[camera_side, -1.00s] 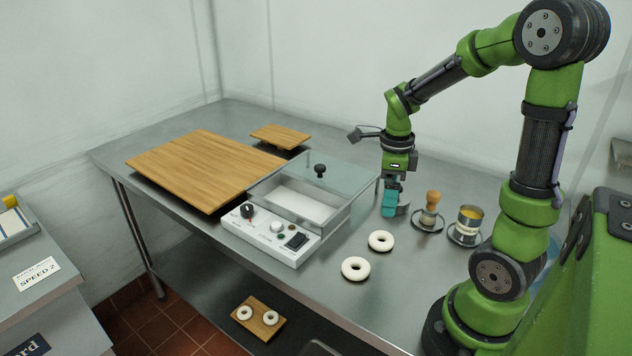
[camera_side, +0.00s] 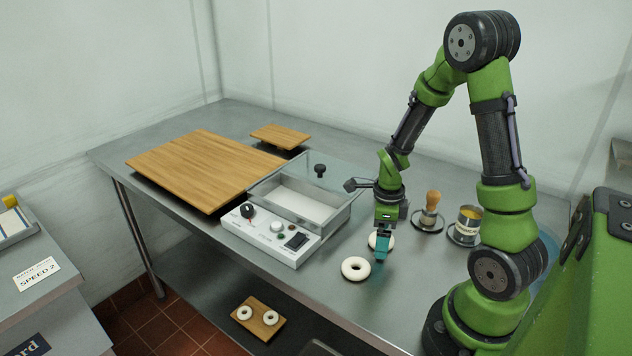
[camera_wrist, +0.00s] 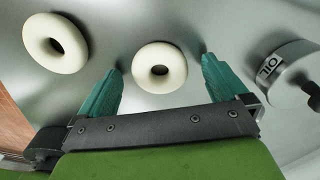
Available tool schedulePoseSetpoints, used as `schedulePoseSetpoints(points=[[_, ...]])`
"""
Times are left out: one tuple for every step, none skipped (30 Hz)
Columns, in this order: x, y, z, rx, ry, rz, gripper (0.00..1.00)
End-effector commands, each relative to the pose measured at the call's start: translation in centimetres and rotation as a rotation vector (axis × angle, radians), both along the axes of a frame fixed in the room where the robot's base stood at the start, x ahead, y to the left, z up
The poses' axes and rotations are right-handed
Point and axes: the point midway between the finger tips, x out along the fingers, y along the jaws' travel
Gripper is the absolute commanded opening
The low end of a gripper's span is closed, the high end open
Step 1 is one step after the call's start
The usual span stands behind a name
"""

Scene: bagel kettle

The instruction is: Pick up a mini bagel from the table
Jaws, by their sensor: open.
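Two pale mini bagels lie on the steel table. The nearer bagel (camera_side: 355,268) lies in the open and shows at the upper left of the wrist view (camera_wrist: 55,43). The other bagel (camera_side: 372,241) is partly hidden behind my gripper (camera_side: 381,256) in the side view. In the wrist view this bagel (camera_wrist: 159,67) lies ahead of my gripper (camera_wrist: 160,68), centred between its two teal fingers. The fingers are open and apart, with nothing held. I cannot tell the exact height of the fingertips above the table.
A kettle unit (camera_side: 270,234) with a control panel stands left of the bagels. A brush (camera_side: 430,207) and an oil can (camera_side: 467,222) stand to the right; the can's lid (camera_wrist: 290,72) is close in the wrist view. Wooden boards (camera_side: 200,166) lie at the back left. Two bagels sit on a lower board (camera_side: 258,318).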

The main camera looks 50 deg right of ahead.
Motion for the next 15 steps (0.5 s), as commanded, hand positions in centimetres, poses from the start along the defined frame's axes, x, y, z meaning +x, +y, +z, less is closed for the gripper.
schedulePoseSetpoints(points=[[0.01,0.00,0.01,0.000,0.000,0.000,1.00],[0.01,0.00,0.02,0.000,0.000,0.000,1.00],[0.01,0.00,0.03,0.000,0.000,0.000,1.00],[0.01,0.00,0.03,0.000,0.000,0.000,1.00],[0.01,0.00,0.04,0.000,0.000,0.000,0.95],[0.01,0.00,0.04,0.000,0.000,0.000,0.89],[0.02,0.01,0.05,0.000,0.000,0.000,0.85],[0.02,0.01,0.05,0.000,0.000,0.000,0.80],[0.02,0.01,0.05,0.000,0.000,0.000,0.74],[0.02,0.01,0.06,0.000,0.000,0.000,0.69],[0.02,0.01,0.06,0.000,0.000,0.000,0.65],[0.02,0.01,0.06,0.000,0.000,0.000,0.59],[0.02,0.01,0.06,0.000,0.000,0.000,0.54],[0.02,0.01,0.06,0.000,0.000,0.000,0.49],[0.02,0.01,0.07,0.000,0.000,0.000,0.43]])
